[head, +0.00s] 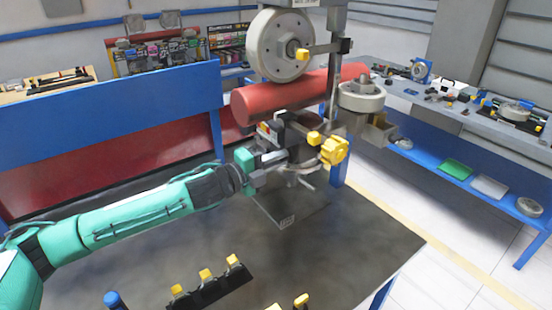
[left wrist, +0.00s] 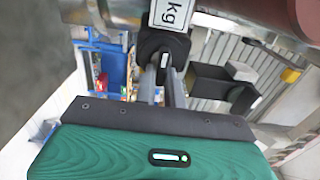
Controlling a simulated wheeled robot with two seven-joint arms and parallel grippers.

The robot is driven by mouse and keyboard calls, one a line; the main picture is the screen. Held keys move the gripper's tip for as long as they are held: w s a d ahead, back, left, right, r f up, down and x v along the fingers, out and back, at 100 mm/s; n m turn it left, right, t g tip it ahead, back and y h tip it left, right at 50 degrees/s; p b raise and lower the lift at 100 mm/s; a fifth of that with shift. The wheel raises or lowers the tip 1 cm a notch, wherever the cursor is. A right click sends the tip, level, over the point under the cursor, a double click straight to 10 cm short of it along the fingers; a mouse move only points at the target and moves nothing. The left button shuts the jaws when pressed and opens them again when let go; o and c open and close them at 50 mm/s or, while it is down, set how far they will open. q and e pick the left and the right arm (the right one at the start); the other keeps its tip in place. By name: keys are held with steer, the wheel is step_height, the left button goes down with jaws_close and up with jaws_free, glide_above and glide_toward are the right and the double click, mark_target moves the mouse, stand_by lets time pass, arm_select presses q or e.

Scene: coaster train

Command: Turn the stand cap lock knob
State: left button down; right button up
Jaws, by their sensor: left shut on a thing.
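The grey metal stand (head: 335,50) rises from the dark table, carrying a red roller. Yellow knobs show on it: a large one (head: 335,150), a smaller one (head: 314,138) beside it, and one at the upper wheel (head: 302,54). I cannot tell which is the cap lock knob. My left gripper (head: 278,158) reaches in from the left below the roller. The contact is partly hidden. My right gripper is not in view.
The red roller (head: 295,92) and grey wheel (head: 280,45) hang close above my left gripper. A black rack with yellow-topped pieces (head: 208,290) lies at the table's front. The table's right front (head: 350,245) is clear. A side bench (head: 450,110) holds parts.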

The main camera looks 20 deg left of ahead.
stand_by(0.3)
arm_select(q)
steer(key=c, duration=1.6)
jaws_free()
steer(key=shift+o, duration=0.6)
steer(key=shift+w+d, duration=0.1)
steer(key=b+v, duration=0.6)
steer(key=v, duration=0.7)
steer(key=shift+s+a+b, duration=0.25)
steer(key=shift+s+b, duration=0.05)
steer(key=shift+b, duration=0.1)
